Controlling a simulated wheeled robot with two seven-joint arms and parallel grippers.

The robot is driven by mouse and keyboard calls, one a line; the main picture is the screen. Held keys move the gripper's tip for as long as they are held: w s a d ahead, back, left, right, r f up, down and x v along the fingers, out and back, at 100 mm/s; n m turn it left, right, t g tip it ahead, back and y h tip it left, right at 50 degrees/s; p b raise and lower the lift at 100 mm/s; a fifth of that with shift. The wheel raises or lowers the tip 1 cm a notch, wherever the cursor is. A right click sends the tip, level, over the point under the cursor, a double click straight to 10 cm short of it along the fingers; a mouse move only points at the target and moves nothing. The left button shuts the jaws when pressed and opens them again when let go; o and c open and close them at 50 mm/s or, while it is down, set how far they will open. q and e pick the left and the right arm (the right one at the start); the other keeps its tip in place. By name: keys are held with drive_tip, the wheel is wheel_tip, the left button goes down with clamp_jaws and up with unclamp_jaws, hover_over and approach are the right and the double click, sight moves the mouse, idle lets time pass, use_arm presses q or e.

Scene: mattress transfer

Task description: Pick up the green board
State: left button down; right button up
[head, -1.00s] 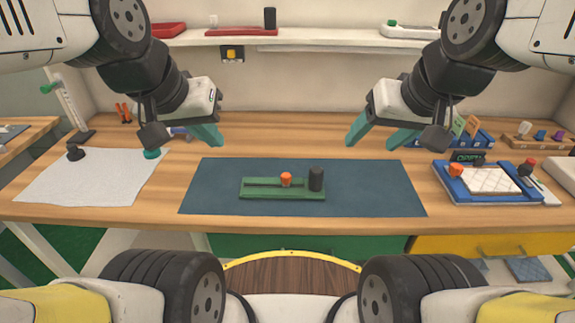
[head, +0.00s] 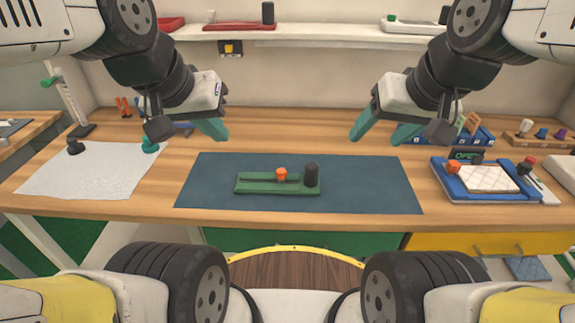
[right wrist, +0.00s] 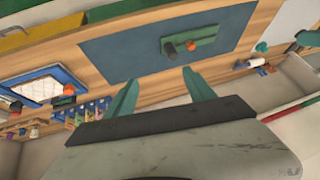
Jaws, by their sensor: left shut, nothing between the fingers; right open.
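The green board (head: 262,189) lies flat near the middle of the dark blue mat (head: 370,185) on the wooden table. An orange knob (head: 281,174) and a black cylinder (head: 311,175) stand on it. The board also shows in the right wrist view (right wrist: 205,40), ahead of the fingertips. My left gripper (head: 217,130) is shut and empty, above the table behind and left of the board. My right gripper (head: 377,133) is open and empty, above the table behind and right of the board. Its spread teal fingers (right wrist: 157,80) touch nothing.
A white cloth (head: 90,172) lies at the left with a dark knob and a teal knob. A blue tray (head: 485,193) with a white quilted pad stands at the right. Blue racks and a wooden peg block (head: 535,138) are behind it. A shelf (head: 330,32) runs along the back wall.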

drive_tip(key=w+a+f+g, duration=0.2)
drive_tip(key=w+f, duration=0.1)
drive_tip(key=w, duration=0.5)
drive_tip(key=n+g+h, duration=0.2)
drive_tip(key=g, duration=0.2)
hover_over(312, 166)
drive_tip(key=f, duration=1.5)
drive_tip(key=shift+w+d, duration=0.25)
drive_tip(key=shift+d, duration=0.1)
drive_tip(key=f, duration=0.8)
drive_tip(key=shift+s+a, duration=0.2)
drive_tip(key=shift+a, duration=0.2)
clamp_jaws()
